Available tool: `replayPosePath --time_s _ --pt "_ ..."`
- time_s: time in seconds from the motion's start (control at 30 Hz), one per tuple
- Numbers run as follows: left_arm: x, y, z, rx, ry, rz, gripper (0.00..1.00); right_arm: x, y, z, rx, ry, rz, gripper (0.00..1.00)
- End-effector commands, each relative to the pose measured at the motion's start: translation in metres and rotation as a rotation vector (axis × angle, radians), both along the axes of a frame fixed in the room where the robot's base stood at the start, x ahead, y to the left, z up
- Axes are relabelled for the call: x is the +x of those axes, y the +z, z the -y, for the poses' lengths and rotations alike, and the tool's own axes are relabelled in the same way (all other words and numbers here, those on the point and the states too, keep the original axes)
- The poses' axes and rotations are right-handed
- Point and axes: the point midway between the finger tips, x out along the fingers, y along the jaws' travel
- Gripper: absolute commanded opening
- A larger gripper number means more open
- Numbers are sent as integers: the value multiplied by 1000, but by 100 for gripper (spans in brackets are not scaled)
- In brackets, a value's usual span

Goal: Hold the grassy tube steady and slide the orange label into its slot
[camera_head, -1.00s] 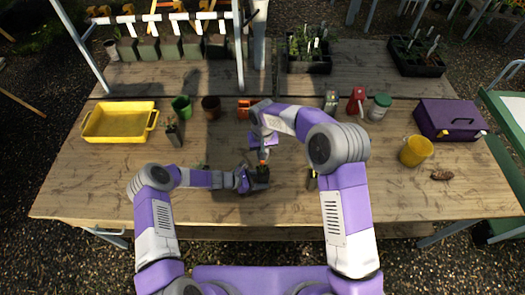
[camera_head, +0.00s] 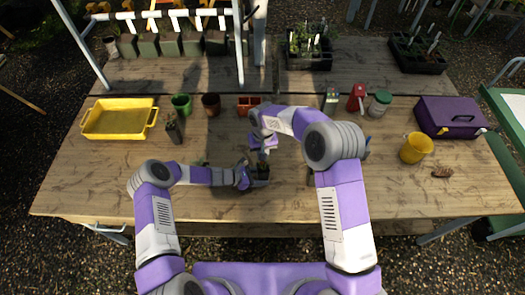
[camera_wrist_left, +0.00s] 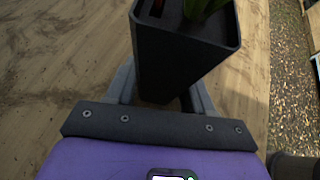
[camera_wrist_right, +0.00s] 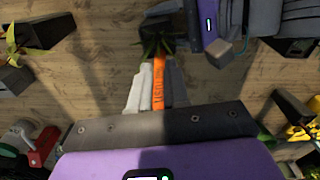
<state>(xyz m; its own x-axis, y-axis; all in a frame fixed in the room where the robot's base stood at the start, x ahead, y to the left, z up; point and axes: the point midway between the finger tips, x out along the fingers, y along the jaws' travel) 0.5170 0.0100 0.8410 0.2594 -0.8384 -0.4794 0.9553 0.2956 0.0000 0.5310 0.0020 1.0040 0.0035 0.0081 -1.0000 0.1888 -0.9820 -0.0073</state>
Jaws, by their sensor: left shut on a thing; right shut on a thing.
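The grassy tube is a dark square tube (camera_wrist_left: 183,55) with green leaves at its top and a small red bit in one corner. It stands between the fingers of my left gripper (camera_wrist_left: 158,100), shut on it. In the head view the tube (camera_head: 263,171) is just above the table's front part, by my left gripper (camera_head: 247,178). My right gripper (camera_wrist_right: 156,85) is shut on the orange label (camera_wrist_right: 158,88), which bears dark lettering. The label's far end reaches the leaves of the tube (camera_wrist_right: 155,27). I cannot tell whether it is in the slot.
Another planted tube (camera_head: 174,130) stands left on the table (camera_head: 100,180). A dark tube (camera_head: 310,177) stands right of my grippers, partly hidden. An orange tray (camera_head: 249,101), yellow tray (camera_head: 120,120), yellow mug (camera_head: 415,150) and purple toolbox (camera_head: 450,115) stand around. The front left table is clear.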

Motion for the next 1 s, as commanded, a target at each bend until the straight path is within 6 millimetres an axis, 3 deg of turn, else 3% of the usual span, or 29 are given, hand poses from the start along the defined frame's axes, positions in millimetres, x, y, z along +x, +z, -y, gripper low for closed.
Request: replayPosePath --time_s 1.0 --pt "0 0 0 0 0 0 35 0 -37 0 0 0 0 0"
